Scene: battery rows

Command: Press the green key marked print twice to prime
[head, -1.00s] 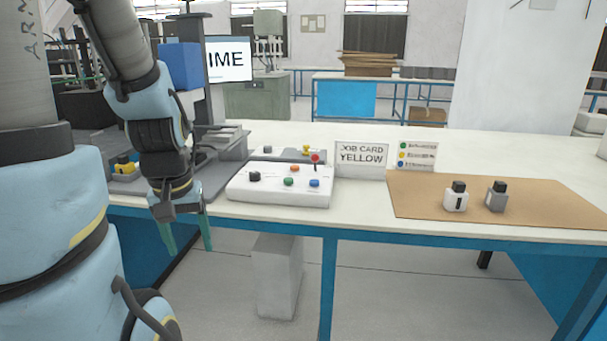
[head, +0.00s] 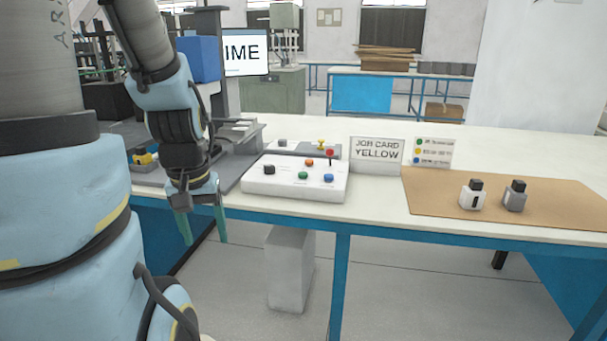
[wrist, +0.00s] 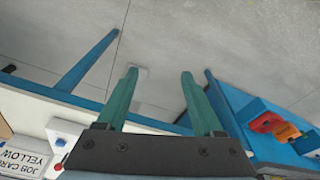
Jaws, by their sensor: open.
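A white control box (head: 296,180) sits near the front edge of the table in the head view. On its top are a green key (head: 303,175), a blue key (head: 328,178), an orange-red key (head: 309,162) and a black knob (head: 269,170). Any lettering on the keys is too small to read. My gripper (head: 206,240) hangs to the left of the box, in front of the table edge, with its teal fingers pointing down. It is open and empty, apart from the box. In the wrist view my gripper's fingers (wrist: 158,82) are spread over the floor.
A job card (head: 376,155) reading YELLOW and a colour legend card (head: 433,152) stand behind and right of the box. A screen (head: 245,52) shows "IME".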

